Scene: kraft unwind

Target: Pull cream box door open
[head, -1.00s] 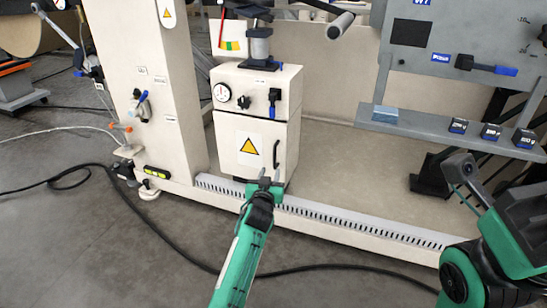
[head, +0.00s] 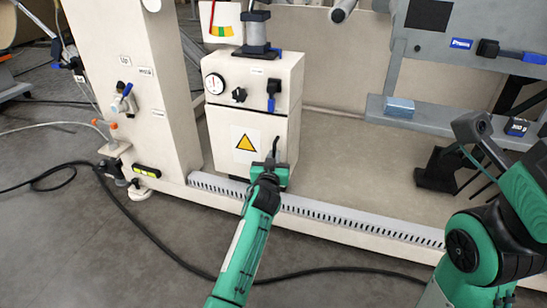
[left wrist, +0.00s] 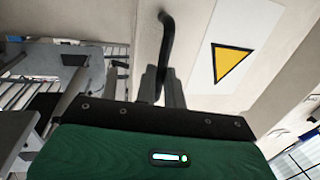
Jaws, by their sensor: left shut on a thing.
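The cream box (head: 256,84) stands against the machine's base frame, with a gauge and knobs on its upper part. Its lower front is the door (head: 219,140), with a yellow warning triangle and a dark vertical handle (head: 276,146) at its right side. The door looks flush with the box, with no gap visible. My left gripper (head: 270,164) is at the handle. In the left wrist view the fingers (left wrist: 162,86) are shut around the lower part of the black handle (left wrist: 167,38), beside the warning sign (left wrist: 231,62). My right arm shows at the right, but its fingertips cannot be made out.
A slotted rail (head: 320,212) runs along the machine's base below the box. A cream column (head: 130,90) with valves stands to the left. A grey shelf (head: 440,121) is at the right. A black cable (head: 150,240) crosses the open floor in front.

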